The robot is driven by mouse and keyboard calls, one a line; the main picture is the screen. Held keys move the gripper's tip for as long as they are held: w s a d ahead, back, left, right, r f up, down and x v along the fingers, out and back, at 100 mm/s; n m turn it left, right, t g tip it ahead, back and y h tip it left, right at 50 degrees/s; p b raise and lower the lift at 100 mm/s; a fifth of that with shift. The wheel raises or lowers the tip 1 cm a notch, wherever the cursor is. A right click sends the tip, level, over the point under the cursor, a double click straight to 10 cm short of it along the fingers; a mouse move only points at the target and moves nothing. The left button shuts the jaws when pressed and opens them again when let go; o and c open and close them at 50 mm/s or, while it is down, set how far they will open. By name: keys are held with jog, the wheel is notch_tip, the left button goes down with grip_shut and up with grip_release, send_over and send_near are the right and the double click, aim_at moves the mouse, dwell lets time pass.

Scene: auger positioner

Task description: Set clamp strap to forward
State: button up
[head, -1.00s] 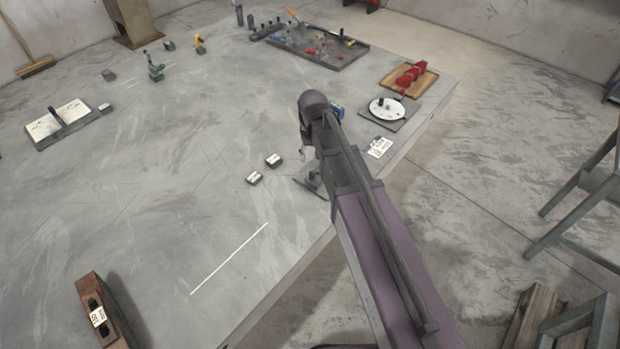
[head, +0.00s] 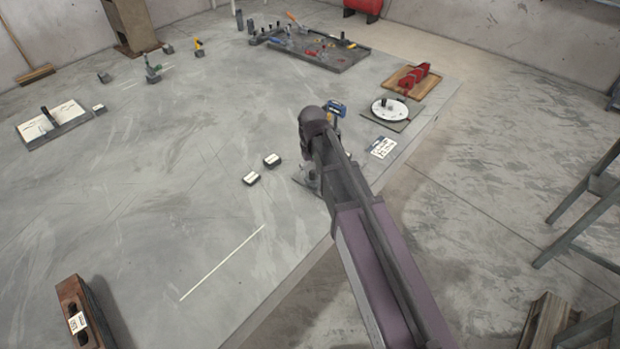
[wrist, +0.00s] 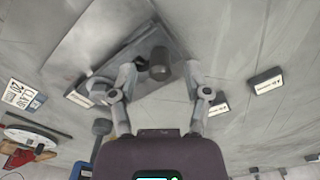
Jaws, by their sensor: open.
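In the wrist view my gripper (wrist: 158,80) is open, its two fingers spread on either side of a dark round knob-like part (wrist: 160,63). I cannot tell whether either finger touches it. The part stands over a grey plate fixture (wrist: 112,45) with a rounded grey piece at its left. The clamp strap cannot be told apart clearly here, nor can its setting. In the head view my arm covers most of the fixture; only an edge of its base plate (head: 303,182) shows near the table edge. My fingers are hidden there.
Two small labelled blocks (head: 251,178) (head: 271,159) sit left of the fixture. A brown block (head: 72,305) stands front left. The table's middle is clear.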

jog(key=shift+f+b, duration=0.65)
jog(key=shift+f, duration=0.25)
